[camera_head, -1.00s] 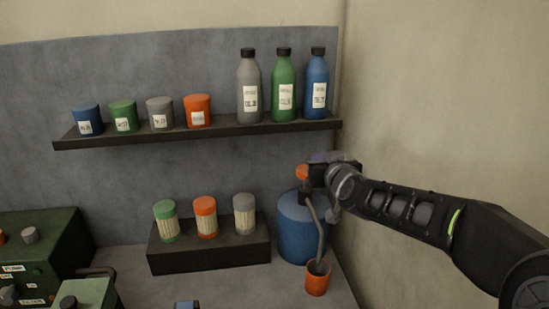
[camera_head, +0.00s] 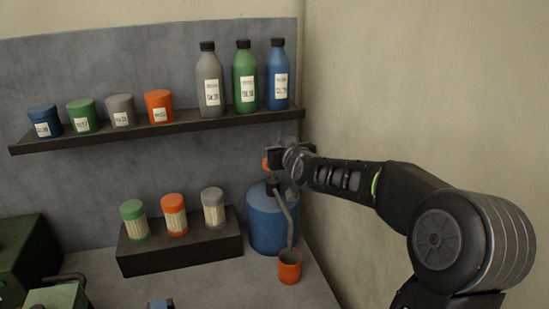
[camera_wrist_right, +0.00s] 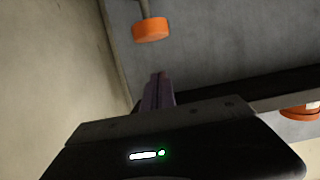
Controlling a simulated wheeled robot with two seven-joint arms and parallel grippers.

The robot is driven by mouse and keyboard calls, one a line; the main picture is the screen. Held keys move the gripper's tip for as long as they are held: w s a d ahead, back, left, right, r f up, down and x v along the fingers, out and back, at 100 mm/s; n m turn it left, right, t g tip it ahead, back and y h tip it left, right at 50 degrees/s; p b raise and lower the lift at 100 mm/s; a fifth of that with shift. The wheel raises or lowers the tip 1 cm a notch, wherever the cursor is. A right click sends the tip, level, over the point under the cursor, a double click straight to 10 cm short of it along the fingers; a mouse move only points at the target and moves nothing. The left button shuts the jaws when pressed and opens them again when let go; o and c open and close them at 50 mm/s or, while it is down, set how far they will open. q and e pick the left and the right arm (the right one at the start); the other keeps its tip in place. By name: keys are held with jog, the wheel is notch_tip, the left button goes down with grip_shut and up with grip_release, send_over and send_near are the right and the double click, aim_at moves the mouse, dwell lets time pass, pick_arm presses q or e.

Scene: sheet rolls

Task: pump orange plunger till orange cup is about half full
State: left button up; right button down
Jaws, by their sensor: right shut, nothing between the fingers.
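The orange plunger knob (camera_head: 266,164) stands on top of the blue container (camera_head: 270,225), partly hidden by my right gripper (camera_head: 284,147). It also shows in the right wrist view (camera_wrist_right: 151,30). The right gripper is shut and empty, its fingers close to the knob but apart from it in the wrist view. A grey spout tube (camera_head: 286,211) runs from the container down to the orange cup (camera_head: 290,271). The cup stands upright in front of the container; its fill level is too small to tell. My left gripper is not in view.
A dark shelf (camera_head: 150,140) with several jars and 3 bottles hangs above, close to the right gripper. A dark block (camera_head: 182,253) with 3 capped filters stands left of the container. Green equipment is at far left. A wall rises at right.

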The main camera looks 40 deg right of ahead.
jog(key=x, duration=0.3)
jog(key=shift+w+d+f, duration=0.15)
jog(key=shift+w, duration=0.15)
notch_tip(320, 180, down, 2)
jog(key=shift+f+p, duration=0.25)
jog(key=shift+p, duration=0.05)
jog(key=shift+f, duration=0.7)
